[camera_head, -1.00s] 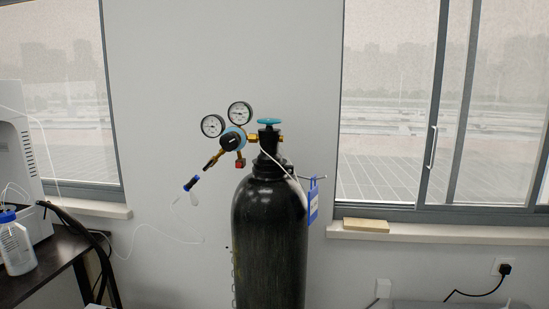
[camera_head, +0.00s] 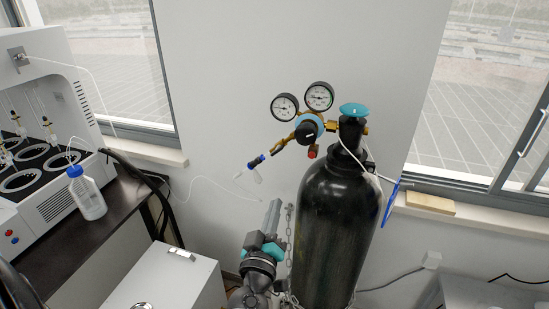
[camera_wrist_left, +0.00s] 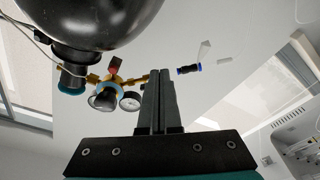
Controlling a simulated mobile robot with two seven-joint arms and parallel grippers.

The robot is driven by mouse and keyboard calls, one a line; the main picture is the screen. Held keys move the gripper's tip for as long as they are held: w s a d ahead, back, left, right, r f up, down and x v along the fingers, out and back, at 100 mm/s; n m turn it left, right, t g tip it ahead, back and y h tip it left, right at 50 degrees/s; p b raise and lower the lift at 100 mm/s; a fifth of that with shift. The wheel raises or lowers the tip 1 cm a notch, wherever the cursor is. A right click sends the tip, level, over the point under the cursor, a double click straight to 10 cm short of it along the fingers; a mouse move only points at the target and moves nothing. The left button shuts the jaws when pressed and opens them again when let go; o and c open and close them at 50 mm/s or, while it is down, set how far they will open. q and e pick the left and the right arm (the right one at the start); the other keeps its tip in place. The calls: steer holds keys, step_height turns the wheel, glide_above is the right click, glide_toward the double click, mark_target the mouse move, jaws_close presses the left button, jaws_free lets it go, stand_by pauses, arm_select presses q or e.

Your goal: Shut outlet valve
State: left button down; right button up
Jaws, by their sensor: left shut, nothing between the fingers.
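A black gas cylinder (camera_head: 335,225) stands upright with a teal handwheel (camera_head: 354,110) on top. A brass regulator with a black knob (camera_head: 306,132), two gauges and a small red knob is fixed to it. My left gripper (camera_head: 273,205) points up beside the cylinder, below the fitting in the head view, shut and empty. In the left wrist view the shut fingers (camera_wrist_left: 161,75) appear between a gauge and the fitting (camera_wrist_left: 188,70), with no clear contact. My right gripper is out of view.
A chain (camera_head: 288,235) hangs beside the cylinder, close to my left gripper. A blue tag (camera_head: 391,200) hangs at its right. A dark bench with a bottle (camera_head: 87,195) and a white machine (camera_head: 45,150) stands at the left. The wall behind the fitting is bare.

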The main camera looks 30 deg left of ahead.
mark_target(275, 150)
arm_select(q)
step_height(275, 150, up, 10)
steer(key=s+a+n+y+p, duration=0.2)
steer(key=a+n+y, duration=0.1)
steer(key=n, duration=0.1)
steer(key=r+x, duration=0.1)
steer(key=x, duration=1)
steer(key=shift+w+d+f+b, duration=0.1)
steer(key=shift+d+f+b, duration=0.85)
steer(key=shift+d+f, duration=0.75)
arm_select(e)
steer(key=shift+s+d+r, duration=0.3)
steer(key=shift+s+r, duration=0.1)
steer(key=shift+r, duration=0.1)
arm_select(q)
steer(key=shift+w+r, duration=0.1)
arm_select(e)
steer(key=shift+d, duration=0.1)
